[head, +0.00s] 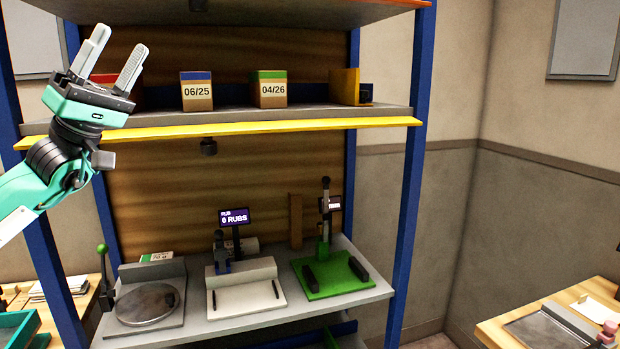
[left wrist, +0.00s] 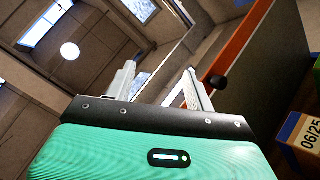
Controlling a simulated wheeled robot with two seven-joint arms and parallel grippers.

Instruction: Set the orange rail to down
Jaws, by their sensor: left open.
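The orange rail runs along the front edge of the top shelf; only a sliver of it (head: 402,3) shows at the top of the head view. In the left wrist view the orange rail (left wrist: 238,45) slants beyond the fingers, with a black knob (left wrist: 217,82) near its lower end. The knob (head: 198,5) also shows at the head view's top edge. My left gripper (head: 117,45) is open and empty, pointing up, left of the knob in the head view. Its fingers (left wrist: 158,78) look apart from rail and knob. My right gripper is out of view.
A yellow rail (head: 300,127) with its own black knob (head: 208,147) fronts the middle shelf. Dated boxes (head: 196,91) (head: 269,89) stand there. Blue posts (head: 410,160) frame the rack. Below are a round plate device (head: 148,303) and a green punch (head: 330,276).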

